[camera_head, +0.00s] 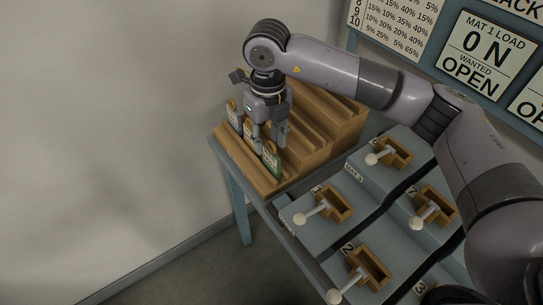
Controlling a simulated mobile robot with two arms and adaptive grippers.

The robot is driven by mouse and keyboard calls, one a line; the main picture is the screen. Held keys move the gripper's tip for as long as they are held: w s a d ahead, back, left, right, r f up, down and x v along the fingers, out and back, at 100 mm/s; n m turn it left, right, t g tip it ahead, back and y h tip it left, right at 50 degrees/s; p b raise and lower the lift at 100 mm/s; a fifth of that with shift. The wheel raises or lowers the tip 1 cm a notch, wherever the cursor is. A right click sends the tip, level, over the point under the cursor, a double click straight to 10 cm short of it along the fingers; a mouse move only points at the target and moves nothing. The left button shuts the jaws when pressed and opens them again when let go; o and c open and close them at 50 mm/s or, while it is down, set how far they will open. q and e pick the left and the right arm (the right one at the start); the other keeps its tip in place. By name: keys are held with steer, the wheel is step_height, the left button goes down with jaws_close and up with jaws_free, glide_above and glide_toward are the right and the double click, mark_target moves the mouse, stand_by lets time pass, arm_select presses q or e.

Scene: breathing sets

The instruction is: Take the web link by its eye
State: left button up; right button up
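My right gripper (270,139) points down over the front step of a stepped wooden rack (232,151). Its two fingers look spread apart. They are just above and around the top of a small green-edged labelled piece (271,159) standing in the rack; I cannot tell whether they touch it. Two similar pale labelled pieces, one at the far left (233,113) and one in the middle (249,132), stand in the same row. Each has a tan top. I cannot read the labels or tell which piece is the web link. My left gripper is not in view.
The rack stands on a blue-grey table. To its right are several grey stations with wooden boxes (335,204) and white-knobbed levers (300,219). A board with signs (485,55) stands behind. The upper rack steps look empty. A bare wall is on the left.

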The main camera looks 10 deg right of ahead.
mark_target(271, 152)
steer(key=shift+f, duration=0.5)
steer(key=shift+d+f+p, duration=0.15)
steer(key=shift+f+p, duration=0.25)
steer(key=shift+p, duration=0.05)
steer(key=f, duration=0.1)
steer(key=f+p, duration=0.1)
steer(key=f, duration=0.1)
steer(key=shift+s+d+f, duration=0.1)
steer(key=shift+d+f, duration=0.1)
steer(key=shift+f, duration=0.45)
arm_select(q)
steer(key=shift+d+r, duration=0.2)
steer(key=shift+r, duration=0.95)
arm_select(e)
steer(key=shift+c, duration=0.2)
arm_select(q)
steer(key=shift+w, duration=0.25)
arm_select(e)
jaws_close()
